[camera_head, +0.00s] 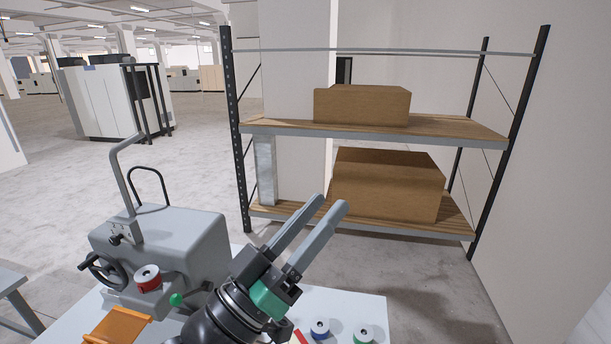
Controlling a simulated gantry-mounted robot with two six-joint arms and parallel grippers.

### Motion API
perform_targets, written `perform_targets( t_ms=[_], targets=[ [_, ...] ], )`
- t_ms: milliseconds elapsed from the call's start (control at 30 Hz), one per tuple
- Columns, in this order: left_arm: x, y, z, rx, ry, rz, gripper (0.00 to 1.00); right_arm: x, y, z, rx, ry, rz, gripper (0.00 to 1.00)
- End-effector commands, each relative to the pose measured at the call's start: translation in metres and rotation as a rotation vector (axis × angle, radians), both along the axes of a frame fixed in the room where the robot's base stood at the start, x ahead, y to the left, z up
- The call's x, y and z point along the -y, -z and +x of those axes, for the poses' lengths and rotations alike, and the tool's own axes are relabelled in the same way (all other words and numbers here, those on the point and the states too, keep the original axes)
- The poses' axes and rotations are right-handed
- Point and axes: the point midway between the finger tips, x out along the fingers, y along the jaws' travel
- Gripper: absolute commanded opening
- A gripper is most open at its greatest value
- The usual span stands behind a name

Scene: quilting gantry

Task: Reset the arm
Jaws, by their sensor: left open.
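My left gripper (329,205) rises from the bottom middle of the head view, above the white table (362,305). Its two long grey fingers point up and to the right, with a gap between them and nothing held. The gripper is open. Its dark wrist, with a green part, hides some of the table. My right gripper is not in view.
A grey sewing machine (185,245) stands left of my gripper, with a red spool (148,278) and an orange tray (117,326). Blue (319,328) and green (363,336) spools sit at the table's front. Behind, a shelf holds a small box (362,105) and a larger box (388,188).

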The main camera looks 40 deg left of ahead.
Motion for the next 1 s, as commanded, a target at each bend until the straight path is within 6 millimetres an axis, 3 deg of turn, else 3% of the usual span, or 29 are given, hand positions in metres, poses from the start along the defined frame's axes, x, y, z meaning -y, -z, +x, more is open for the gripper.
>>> perform_targets(
  t_ms=[33,100,200,300,533,633,767,1000],
  targets=[
    [0.017,-0.043,-0.017,0.11,-0.033,0.068,0.44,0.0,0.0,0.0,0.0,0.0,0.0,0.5],
    [0.031,-0.085,-0.039,0.225,-0.097,0.136,0.44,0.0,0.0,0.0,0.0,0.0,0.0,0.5],
    [0.039,-0.119,-0.063,0.323,-0.163,0.183,0.44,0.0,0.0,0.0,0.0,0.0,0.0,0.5],
    [0.041,-0.129,-0.071,0.354,-0.19,0.198,0.44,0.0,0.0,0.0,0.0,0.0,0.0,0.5],
    [0.041,-0.129,-0.07,0.352,-0.191,0.199,0.44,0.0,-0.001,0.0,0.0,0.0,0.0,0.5],
    [0.041,-0.14,-0.07,0.351,-0.191,0.198,0.44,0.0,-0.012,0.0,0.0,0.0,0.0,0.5],
    [0.041,-0.179,-0.07,0.351,-0.19,0.197,0.44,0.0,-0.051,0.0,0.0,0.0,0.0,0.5],
    [0.041,-0.282,-0.07,0.35,-0.19,0.197,0.44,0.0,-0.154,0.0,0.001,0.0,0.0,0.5]
  ],
)
